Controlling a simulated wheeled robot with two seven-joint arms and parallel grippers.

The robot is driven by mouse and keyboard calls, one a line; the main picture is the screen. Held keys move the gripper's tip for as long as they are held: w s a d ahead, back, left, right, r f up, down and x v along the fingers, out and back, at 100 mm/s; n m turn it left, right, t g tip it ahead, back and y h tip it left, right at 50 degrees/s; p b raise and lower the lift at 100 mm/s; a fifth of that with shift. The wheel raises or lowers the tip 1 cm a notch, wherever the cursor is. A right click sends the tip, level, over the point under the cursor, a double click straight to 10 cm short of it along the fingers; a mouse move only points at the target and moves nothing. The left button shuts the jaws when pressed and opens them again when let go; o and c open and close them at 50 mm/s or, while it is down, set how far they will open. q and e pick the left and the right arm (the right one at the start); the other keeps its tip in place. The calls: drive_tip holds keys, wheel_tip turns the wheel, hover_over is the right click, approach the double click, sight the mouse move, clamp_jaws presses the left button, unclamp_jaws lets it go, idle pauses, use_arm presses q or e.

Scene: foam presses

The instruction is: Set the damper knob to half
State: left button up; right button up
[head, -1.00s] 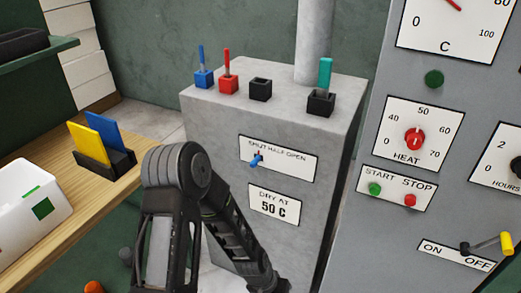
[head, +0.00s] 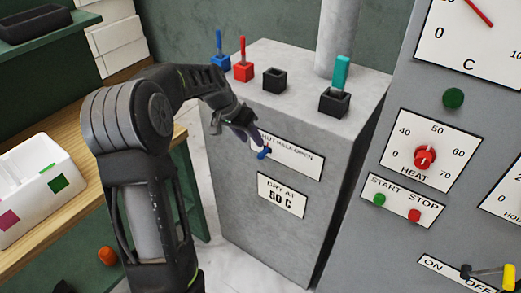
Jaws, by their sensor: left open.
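The damper knob (head: 264,153) is a small blue knob on the front of the grey cabinet. It sits at the left part of a white label plate (head: 304,166) that reads shut, half, open. The "shut" end of the plate is partly hidden by my gripper. My left gripper (head: 254,141) reaches in from the upper left, with its dark fingers open right by the knob. I cannot tell whether the fingers touch it or are around it. My right gripper is not in view.
Blue (head: 219,59), red (head: 243,70) and teal (head: 341,73) handled holders stand on the cabinet top, with an empty black socket (head: 274,80). A grey panel with a red heat dial (head: 425,157) stands at right. A white bin (head: 35,185) is on the left bench.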

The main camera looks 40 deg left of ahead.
sight(261, 153)
use_arm(q)
drive_tip(key=p+x, duration=0.1)
drive_tip(key=x, duration=0.6)
drive_tip(key=shift+w+d+f, duration=0.1)
drive_tip(key=shift+w+f, duration=0.05)
drive_tip(key=shift+f, duration=0.25)
clamp_jaws()
idle(1.1)
